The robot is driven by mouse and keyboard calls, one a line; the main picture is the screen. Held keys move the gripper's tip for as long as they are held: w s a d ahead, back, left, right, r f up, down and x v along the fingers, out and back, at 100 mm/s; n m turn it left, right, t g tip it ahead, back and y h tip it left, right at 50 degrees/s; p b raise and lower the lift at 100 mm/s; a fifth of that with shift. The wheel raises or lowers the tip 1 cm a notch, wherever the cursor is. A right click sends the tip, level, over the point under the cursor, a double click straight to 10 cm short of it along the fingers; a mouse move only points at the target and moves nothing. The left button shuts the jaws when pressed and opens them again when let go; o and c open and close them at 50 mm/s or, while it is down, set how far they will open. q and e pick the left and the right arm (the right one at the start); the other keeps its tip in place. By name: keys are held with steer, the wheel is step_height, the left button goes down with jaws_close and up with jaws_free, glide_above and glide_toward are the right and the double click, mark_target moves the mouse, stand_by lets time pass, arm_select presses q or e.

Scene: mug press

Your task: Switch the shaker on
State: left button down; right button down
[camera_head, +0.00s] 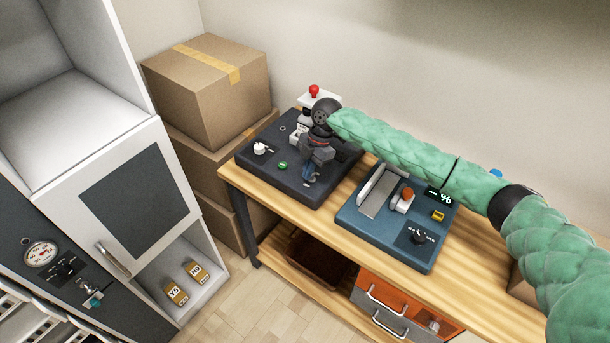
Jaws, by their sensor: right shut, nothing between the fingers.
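My right arm reaches in from the right in a green quilted sleeve. Its gripper (311,176) is shut and empty, pointing down over the dark grey machine (270,165) at the left end of the bench. I cannot tell whether the fingertips touch the machine. No label shows which device is the shaker. My left gripper is not in view.
A blue machine (367,231) with a display, an orange-topped part, a yellow button and a black dial stands beside it on the wooden bench (290,225). Cardboard boxes (207,95) are stacked at left. A white cabinet (98,185) with a gauge panel stands at far left.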

steer(key=shift+w+d+g, duration=0.15)
steer(key=shift+w+g, duration=0.05)
steer(key=shift+g, duration=0.1)
steer(key=shift+w+y, duration=0.1)
steer(key=shift+y, duration=0.2)
steer(key=shift+r, duration=0.1)
steer(key=shift+r+p, duration=0.4)
steer(key=shift+r, duration=0.35)
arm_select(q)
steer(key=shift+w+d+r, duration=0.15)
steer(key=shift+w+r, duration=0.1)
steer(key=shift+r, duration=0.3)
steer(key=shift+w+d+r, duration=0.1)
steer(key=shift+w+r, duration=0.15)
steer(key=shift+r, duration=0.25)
